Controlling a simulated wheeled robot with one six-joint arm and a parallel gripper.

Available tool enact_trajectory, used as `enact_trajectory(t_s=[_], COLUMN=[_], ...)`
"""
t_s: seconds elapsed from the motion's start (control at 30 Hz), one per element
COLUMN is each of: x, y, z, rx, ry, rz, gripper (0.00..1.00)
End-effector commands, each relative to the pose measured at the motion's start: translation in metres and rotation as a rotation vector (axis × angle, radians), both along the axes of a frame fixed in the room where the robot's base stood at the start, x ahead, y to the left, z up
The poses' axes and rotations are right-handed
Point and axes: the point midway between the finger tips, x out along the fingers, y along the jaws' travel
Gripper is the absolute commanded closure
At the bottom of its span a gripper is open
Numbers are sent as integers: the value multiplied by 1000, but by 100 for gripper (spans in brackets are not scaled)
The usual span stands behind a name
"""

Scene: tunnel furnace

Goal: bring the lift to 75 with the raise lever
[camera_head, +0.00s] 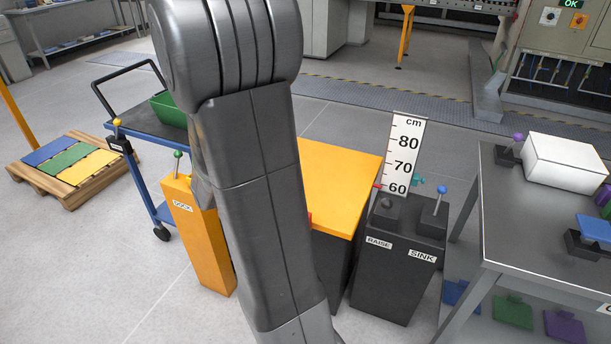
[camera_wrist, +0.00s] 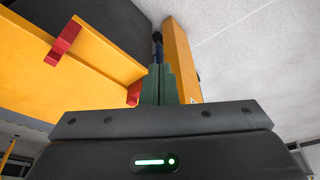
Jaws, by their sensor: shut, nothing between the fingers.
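The raise lever (camera_head: 388,205) is on the left of a dark pedestal (camera_head: 395,275), above the RAISE label. The lift (camera_head: 345,165) has a yellow top. Behind it stands a white cm scale (camera_head: 404,150) marked 60, 70 and 80. A small red piece at the lift's corner is near the 60 mark. My gripper (camera_wrist: 160,85) is shut and empty in the wrist view, beside the lift; my arm hides it in the head view.
A yellow DOCK post (camera_head: 197,235) with a green-knobbed lever stands left of my arm. Behind it is a blue cart (camera_head: 150,122) with a green bin. A grey table (camera_head: 530,235) with a white box (camera_head: 563,162) stands close right of the pedestal. Floor at front left is clear.

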Motion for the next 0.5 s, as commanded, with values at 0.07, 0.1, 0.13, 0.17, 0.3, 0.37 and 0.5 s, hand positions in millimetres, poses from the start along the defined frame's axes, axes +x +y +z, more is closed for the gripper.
enact_trajectory(t_s=[0.07,0.1,0.13,0.17,0.3,0.37,0.5], x=[1,1,1,1,4,6,10], y=[-6,-7,-8,-9,-23,-32,-52], z=[5,5,5,5,8,10,13], rx=[0,-1,0,0,0,1,0], ry=[0,0,0,0,0,0,-1], rz=[-2,-1,0,0,-5,-6,-5], gripper=[100,100,100,100,100,100,100])
